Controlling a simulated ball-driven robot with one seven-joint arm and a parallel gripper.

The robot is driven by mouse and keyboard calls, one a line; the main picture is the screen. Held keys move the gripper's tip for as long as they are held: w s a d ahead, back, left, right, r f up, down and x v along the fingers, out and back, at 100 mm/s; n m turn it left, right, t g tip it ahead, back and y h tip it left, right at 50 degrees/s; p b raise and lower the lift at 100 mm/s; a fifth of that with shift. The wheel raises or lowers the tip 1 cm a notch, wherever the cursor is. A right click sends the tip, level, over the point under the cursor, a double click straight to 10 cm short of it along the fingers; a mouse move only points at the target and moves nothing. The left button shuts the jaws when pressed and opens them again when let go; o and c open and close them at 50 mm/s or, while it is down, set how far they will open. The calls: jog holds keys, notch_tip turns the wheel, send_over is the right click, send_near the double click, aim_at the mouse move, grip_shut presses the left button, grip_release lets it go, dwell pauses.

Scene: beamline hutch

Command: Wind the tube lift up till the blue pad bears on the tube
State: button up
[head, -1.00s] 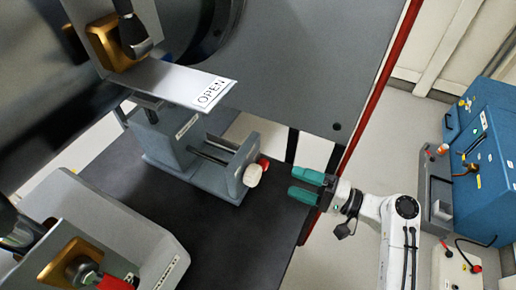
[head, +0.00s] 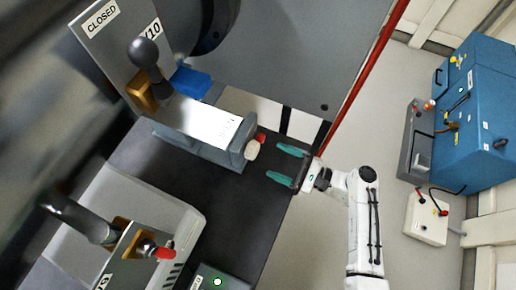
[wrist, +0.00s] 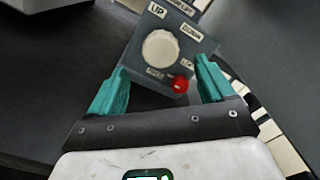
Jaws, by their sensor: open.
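The tube lift (head: 236,130) is a grey block on the black bench, with a white knob (head: 252,150) and a small red knob (head: 261,138) on its end face. In the wrist view the white knob (wrist: 160,48) sits under UP and DOWN labels, with the red knob (wrist: 180,84) below right. The blue pad (head: 190,83) shows partly behind a labelled plate; its contact with the tube cannot be made out. My gripper (head: 276,162) is open and empty, its teal fingers apart and pointing at the knob face. In the wrist view my gripper (wrist: 160,78) has the knob ahead between its fingers.
A lever with a black ball (head: 145,52) and a plate marked CLOSED (head: 102,18) stand above the lift. A grey unit with a red-tipped handle (head: 165,253) is at lower left. A red post (head: 362,75) rises behind my arm. Blue cabinets (head: 480,110) stand at right.

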aim_at(257, 153)
jog(key=x, duration=0.7)
jog(key=shift+a+p, duration=0.1)
jog(key=shift+p, duration=0.25)
jog(key=c, duration=1)
jog(key=shift+c, duration=0.2)
jog(key=shift+f+n+b, duration=0.15)
jog(key=shift+n+b, duration=0.15)
jog(key=shift+b, duration=0.1)
